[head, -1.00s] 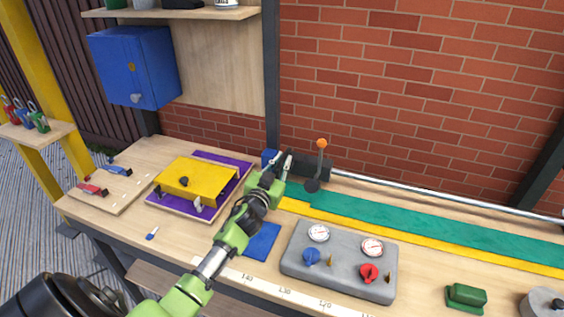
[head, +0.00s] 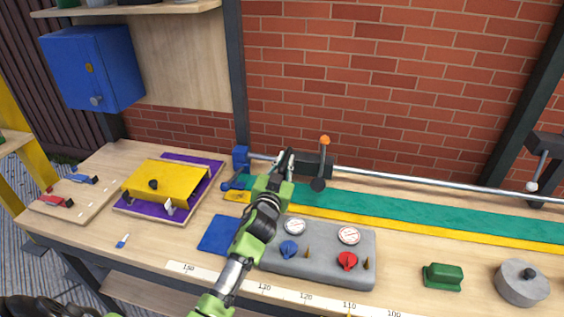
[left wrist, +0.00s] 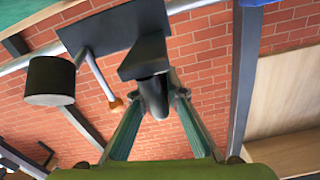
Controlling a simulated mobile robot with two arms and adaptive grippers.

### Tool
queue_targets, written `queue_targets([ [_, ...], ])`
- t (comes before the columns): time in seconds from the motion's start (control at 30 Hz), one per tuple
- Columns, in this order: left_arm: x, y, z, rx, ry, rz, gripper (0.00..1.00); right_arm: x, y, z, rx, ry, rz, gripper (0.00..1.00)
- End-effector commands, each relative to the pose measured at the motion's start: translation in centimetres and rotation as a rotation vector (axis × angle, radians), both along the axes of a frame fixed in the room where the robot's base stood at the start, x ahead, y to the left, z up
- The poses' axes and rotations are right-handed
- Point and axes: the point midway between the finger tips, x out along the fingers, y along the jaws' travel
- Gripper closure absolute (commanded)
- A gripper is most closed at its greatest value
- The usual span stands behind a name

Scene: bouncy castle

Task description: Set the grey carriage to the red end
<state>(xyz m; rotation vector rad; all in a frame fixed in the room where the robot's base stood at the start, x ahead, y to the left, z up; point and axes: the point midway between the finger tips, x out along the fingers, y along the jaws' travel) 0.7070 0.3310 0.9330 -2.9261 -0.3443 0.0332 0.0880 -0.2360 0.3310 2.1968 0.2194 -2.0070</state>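The dark grey carriage (head: 313,161) sits on the silver rail (head: 430,184) along the wall, a short way right of the blue end block (head: 240,158). A lever with an orange knob (head: 324,140) stands up from it. My left gripper (head: 286,158) is at the carriage's left side. In the left wrist view its fingers (left wrist: 168,98) close on a dark grip that sticks out of the carriage (left wrist: 112,30). No red end shows in either view. My right gripper is not in view.
A grey gauge box (head: 320,262) stands in front of the green strip (head: 420,209). A dark bracket with a white knob (head: 532,186) is at the rail's far right. A green block (head: 442,277) and grey round weight (head: 521,284) lie front right. The rail between looks clear.

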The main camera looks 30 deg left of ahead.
Motion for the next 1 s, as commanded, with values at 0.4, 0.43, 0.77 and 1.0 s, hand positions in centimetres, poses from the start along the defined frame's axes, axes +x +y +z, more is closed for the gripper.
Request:
queue_targets([
  [0.4, -0.1, 0.1, -0.1, 0.0, 0.001, 0.001, 0.71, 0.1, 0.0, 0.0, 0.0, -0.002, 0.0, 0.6],
  [0.43, -0.2, 0.0, -0.1, 0.0, 0.001, 0.001, 0.71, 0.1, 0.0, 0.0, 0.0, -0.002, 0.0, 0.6],
  [0.77, -5.1, -1.1, -0.2, -0.003, 0.003, 0.002, 0.71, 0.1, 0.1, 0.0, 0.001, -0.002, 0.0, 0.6],
  [1.0, -9.6, -2.2, -0.2, -0.003, 0.004, 0.002, 0.71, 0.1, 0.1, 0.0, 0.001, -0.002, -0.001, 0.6],
])
